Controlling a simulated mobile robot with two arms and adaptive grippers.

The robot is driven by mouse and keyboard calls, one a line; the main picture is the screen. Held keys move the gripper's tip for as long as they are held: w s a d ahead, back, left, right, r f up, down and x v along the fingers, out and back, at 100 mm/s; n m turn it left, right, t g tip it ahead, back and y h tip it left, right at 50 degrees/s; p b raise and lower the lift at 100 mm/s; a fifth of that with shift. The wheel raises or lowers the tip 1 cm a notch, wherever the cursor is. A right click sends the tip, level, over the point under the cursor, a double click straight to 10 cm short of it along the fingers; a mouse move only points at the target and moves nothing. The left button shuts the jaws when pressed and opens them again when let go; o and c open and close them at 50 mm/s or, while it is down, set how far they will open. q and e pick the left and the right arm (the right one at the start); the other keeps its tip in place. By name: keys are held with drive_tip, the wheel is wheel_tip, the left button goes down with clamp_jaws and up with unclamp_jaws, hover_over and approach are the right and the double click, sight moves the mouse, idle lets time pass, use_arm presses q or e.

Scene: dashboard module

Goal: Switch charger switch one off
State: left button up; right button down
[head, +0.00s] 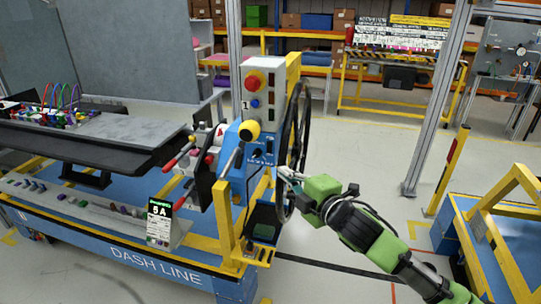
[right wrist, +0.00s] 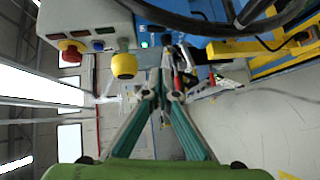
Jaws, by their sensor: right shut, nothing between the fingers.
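A grey control box (head: 265,85) stands on the end of the blue dash line bench and carries a red knob (head: 255,81), a blue button (head: 256,103), a mark "1" and a yellow round knob (head: 249,130). I cannot tell which of these is charger switch one, or its position. The right wrist view shows the box (right wrist: 88,18) from close by, with its red knob (right wrist: 71,52) and yellow knob (right wrist: 124,66). My right gripper (head: 282,173) is shut and empty, right of and below the yellow knob, apart from it. My left gripper is not in view.
A black steering wheel (head: 293,125) stands upright right of the box, close to my right gripper. Red-handled levers (head: 180,155) sit left of the box. A yellow post (head: 224,215) rises from the bench's front corner.

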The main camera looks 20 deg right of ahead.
drive_tip(key=p, duration=0.4)
approach(267, 151)
drive_tip(key=w+a, duration=0.2)
drive_tip(key=w, duration=0.3)
drive_tip(key=shift+w+d+f, duration=0.2)
drive_tip(key=shift+w+f, duration=0.15)
drive_tip(key=shift+w, duration=0.15)
drive_tip(key=b, duration=0.1)
drive_tip(key=f+b, duration=0.1)
drive_tip(key=b, duration=0.1)
drive_tip(key=shift+w+d+f+n+t+b, duration=0.1)
drive_tip(key=shift+w+d+n+t+b, duration=0.1)
drive_tip(key=shift+n+t+b, duration=0.15)
drive_tip(key=shift+r+p, duration=0.4)
drive_tip(key=shift+r, duration=0.1)
drive_tip(key=shift+f, duration=0.1)
